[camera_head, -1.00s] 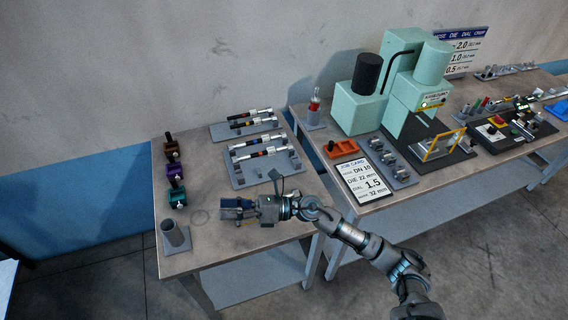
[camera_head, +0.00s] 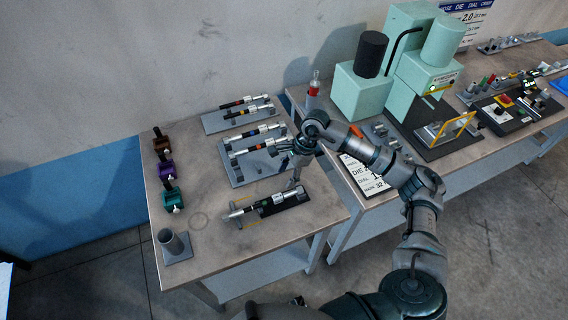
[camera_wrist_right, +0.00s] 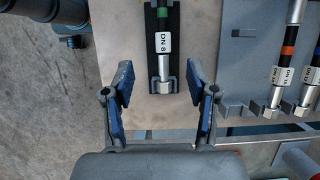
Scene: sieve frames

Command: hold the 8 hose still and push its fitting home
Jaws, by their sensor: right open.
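The DN 8 hose (camera_head: 245,210) lies in a black cradle (camera_head: 281,205) near the front of the left table. In the right wrist view the hose (camera_wrist_right: 164,61) has a green band and a white label reading DN 8. Its metal fitting (camera_wrist_right: 163,86) is at the end nearer my right gripper. My right gripper (camera_head: 293,179) is beside the hose's right end, its fingers pointing down. In the wrist view the right gripper (camera_wrist_right: 160,80) is open, with the fitting between and slightly beyond its fingers, apparently untouched. My left gripper is not in view.
A grey rack (camera_head: 234,174) with labelled hoses stands behind. Purple (camera_head: 163,168) and teal (camera_head: 171,200) die-like blocks and a grey cup (camera_head: 173,245) line the left edge. A mint-green press (camera_head: 362,92) stands on the right table.

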